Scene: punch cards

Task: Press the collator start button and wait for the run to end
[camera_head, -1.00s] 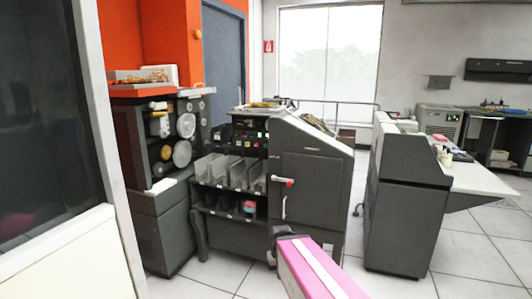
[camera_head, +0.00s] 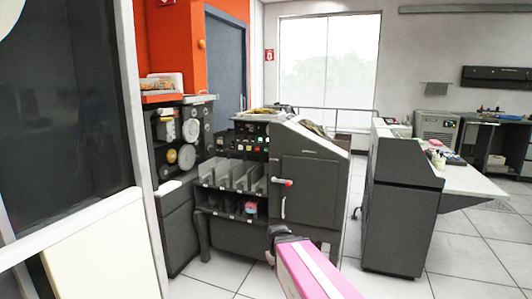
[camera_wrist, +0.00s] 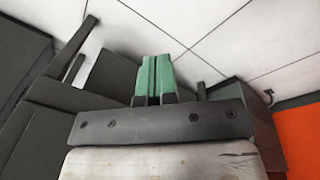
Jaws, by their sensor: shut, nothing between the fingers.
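The collator (camera_head: 310,190) is a dark grey cabinet with a row of card pockets at its left half and a control panel (camera_head: 249,143) above them. Small lit buttons in green, red and yellow-white show on the panel; I cannot tell which one is the start button. A red-tipped handle (camera_head: 284,182) is on its front. My gripper (camera_head: 279,232) shows dark at the end of my pink arm, low in front of the collator and apart from the panel. In the wrist view its green fingers (camera_wrist: 154,78) are together with nothing between them.
A dark machine with reels (camera_head: 178,145) stands left of the collator. A glass partition (camera_head: 70,110) is close at the left.

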